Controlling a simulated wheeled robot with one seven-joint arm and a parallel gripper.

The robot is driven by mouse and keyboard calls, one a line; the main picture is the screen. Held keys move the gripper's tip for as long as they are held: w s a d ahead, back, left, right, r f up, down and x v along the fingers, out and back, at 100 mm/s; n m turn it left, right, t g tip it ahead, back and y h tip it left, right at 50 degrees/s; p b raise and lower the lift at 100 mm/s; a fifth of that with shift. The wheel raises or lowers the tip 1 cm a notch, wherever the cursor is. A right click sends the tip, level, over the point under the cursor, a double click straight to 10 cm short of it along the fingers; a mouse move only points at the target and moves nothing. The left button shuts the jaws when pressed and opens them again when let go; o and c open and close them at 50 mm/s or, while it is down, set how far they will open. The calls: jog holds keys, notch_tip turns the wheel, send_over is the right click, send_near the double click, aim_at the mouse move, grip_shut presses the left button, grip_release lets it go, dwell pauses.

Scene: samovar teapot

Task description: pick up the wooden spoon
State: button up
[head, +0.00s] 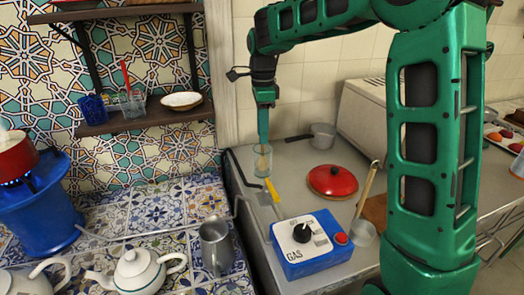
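A clear glass (257,168) stands at the back left of the grey counter. A tan, wood-coloured piece (264,160) shows inside it; it may be the wooden spoon, but it is too small to be sure. My gripper (263,143) points straight down, with its fingertips at the mouth of the glass. The fingers look like one narrow green strip from here, so I cannot tell whether they are apart, shut, or touching the tan piece.
A metal pitcher (214,246) and white teapot (138,272) stand on the tiles.

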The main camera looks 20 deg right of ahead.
jog(key=shift+c, duration=0.6)
grip_shut()
